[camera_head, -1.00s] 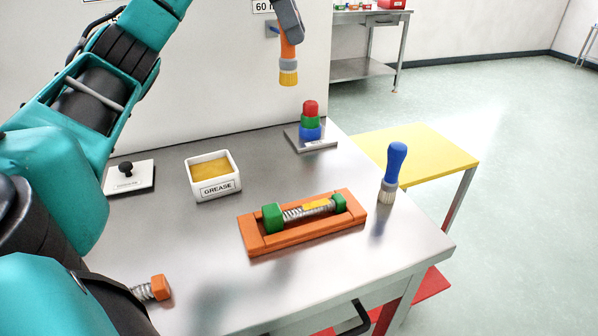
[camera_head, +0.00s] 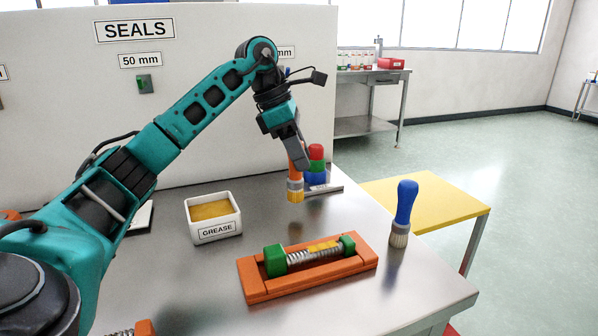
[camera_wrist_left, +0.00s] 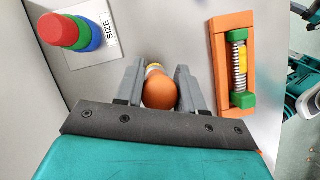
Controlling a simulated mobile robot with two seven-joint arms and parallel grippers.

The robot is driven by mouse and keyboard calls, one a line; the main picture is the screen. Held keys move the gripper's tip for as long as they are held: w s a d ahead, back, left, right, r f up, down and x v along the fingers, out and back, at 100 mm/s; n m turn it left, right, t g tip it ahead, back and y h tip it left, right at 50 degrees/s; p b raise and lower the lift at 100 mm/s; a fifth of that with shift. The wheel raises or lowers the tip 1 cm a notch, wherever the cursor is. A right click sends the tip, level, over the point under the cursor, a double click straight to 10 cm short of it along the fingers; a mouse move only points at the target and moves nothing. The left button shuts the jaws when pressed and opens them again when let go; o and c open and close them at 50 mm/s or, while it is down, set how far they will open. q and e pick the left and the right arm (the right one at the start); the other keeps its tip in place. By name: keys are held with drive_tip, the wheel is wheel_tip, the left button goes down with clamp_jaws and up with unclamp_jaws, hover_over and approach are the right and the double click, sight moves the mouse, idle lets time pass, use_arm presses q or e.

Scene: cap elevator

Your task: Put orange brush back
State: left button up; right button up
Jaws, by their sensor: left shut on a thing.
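The orange brush (camera_head: 296,185) hangs upright, yellow-tipped bristles down, in my left gripper (camera_head: 298,160). In the left wrist view the gripper (camera_wrist_left: 158,85) is shut on the round end of the orange brush (camera_wrist_left: 159,92). The brush is at the back right of the metal table, just in front of the stacked red, green and blue rings (camera_head: 316,165). I cannot tell whether its bristles touch the table. A blue brush (camera_head: 404,210) stands upright on its bristles near the table's right edge. My right gripper is not in view.
A white grease box (camera_head: 213,216) stands at the left middle. An orange tray (camera_head: 262,290) with a green-ended spring part lies in front. A yellow surface (camera_head: 435,205) adjoins the right edge. The seals wall (camera_head: 215,110) rises behind. Table between grease box and brush is clear.

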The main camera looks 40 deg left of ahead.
sight(299, 178)
use_arm(q)
drive_tip(key=shift+f, duration=1.6)
drive_tip(key=shift+f+b, duration=0.15)
drive_tip(key=shift+b, duration=0.15)
drive_tip(key=o, duration=1)
drive_tip(key=shift+o, duration=0.2)
drive_tip(key=p+v, duration=0.3)
drive_tip(key=v, duration=0.9)
